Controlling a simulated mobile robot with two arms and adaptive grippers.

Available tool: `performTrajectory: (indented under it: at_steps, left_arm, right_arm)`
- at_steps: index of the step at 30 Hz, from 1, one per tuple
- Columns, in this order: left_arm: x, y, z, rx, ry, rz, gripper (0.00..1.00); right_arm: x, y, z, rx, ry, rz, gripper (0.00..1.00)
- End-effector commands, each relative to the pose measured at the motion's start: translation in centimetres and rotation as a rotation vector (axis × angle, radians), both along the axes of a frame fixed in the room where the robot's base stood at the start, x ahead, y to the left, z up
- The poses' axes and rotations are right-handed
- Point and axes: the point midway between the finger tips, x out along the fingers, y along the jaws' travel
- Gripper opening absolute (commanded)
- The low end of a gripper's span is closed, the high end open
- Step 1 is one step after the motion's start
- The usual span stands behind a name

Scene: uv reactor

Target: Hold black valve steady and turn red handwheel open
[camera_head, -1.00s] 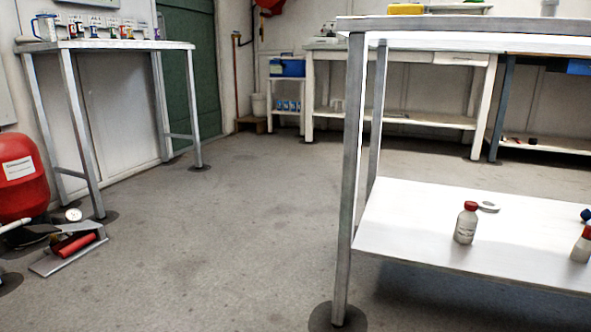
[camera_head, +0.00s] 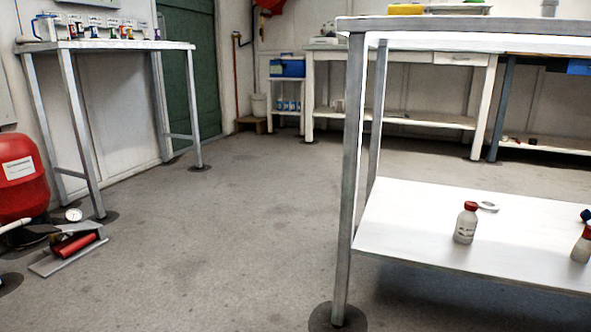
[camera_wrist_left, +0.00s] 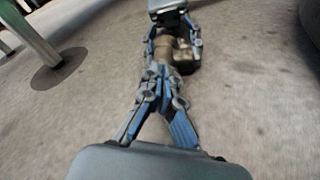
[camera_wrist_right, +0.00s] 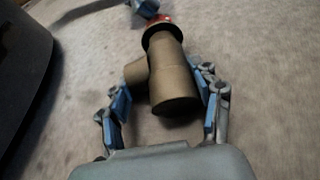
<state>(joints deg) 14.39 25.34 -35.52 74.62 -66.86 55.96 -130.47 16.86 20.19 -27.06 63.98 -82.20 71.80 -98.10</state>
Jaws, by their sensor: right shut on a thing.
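In the right wrist view the valve (camera_wrist_right: 175,85) has a tan, brass-like body with a side stub and a black collar (camera_wrist_right: 163,32). A small part of the red handwheel (camera_wrist_right: 160,19) shows above the collar. My right gripper (camera_wrist_right: 168,88) is shut on the valve body, one finger on each side. My left gripper's fingers show at the top of that view, close to the red part. In the left wrist view my left gripper (camera_wrist_left: 161,78) has its fingers converging close together before the tan valve body (camera_wrist_left: 164,48). The handwheel is hidden there, and grip on it is unclear.
Neither gripper shows in the head view. A white table (camera_head: 350,180) with a lower shelf holding bottles stands at right. A red tank (camera_head: 20,180) and gear lie at left, near a tall bench (camera_head: 120,45). The middle floor is clear.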

Motion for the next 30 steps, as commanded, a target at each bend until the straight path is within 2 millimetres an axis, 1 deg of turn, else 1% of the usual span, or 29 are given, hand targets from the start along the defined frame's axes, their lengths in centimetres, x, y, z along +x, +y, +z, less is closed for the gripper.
performTrajectory:
  at_steps: [5,13,16,20,30]
  left_arm:
    - [0.1,0.2,-0.2,0.008,-0.001,0.007,0.00]
    - [-0.1,0.2,0.6,0.006,0.000,0.004,0.00]
    - [-0.1,0.5,0.6,0.005,0.001,0.005,0.00]
    - [-0.1,1.7,0.6,0.007,0.001,0.004,0.00]
    - [-0.2,5.6,0.8,0.004,0.000,0.002,0.00]
  right_arm:
    - [-0.2,0.2,0.1,0.005,0.001,0.008,0.21]
    - [-0.1,0.1,0.1,0.004,0.000,0.006,0.21]
    - [-0.1,0.1,0.1,0.004,0.000,0.004,0.21]
    - [0.0,0.1,0.1,0.003,-0.001,0.003,0.21]
    - [0.0,0.1,0.1,0.003,-0.001,0.001,0.21]
